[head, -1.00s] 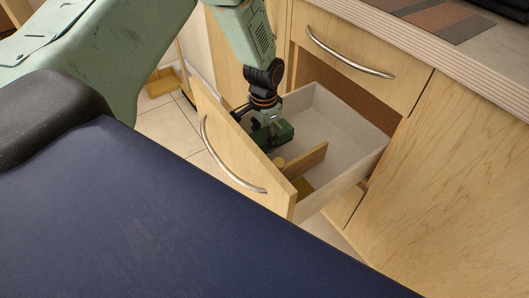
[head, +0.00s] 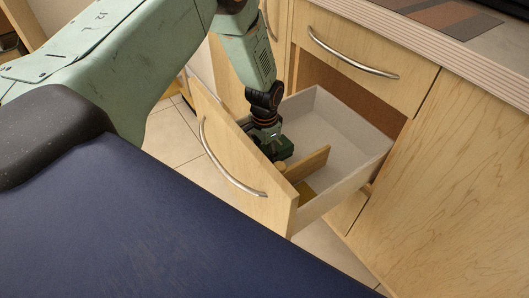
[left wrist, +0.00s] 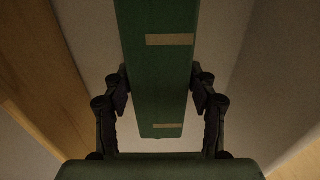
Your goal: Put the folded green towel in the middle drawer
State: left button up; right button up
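The middle drawer (head: 345,178) stands pulled out below a shut top drawer, with a pale grey inside and a curved metal handle. My left gripper (head: 275,145) reaches down into it, close behind its front panel. In the left wrist view, the green towel (left wrist: 158,60) is a long folded strip with two tan bands. My right gripper is not in view.
The shut top drawer (head: 350,50) and the counter edge (head: 420,32) are above. The drawer's back part is clear. Tiled floor (head: 175,140) shows at left.

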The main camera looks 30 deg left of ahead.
aim_at(265, 151)
pick_arm(q)
jog(key=o, duration=0.3)
jog(key=shift+o, duration=0.2)
jog(key=shift+r, duration=0.1)
notch_tip(265, 151, up, 12)
jog(key=p, duration=0.5)
jog(key=shift+r, duration=0.15)
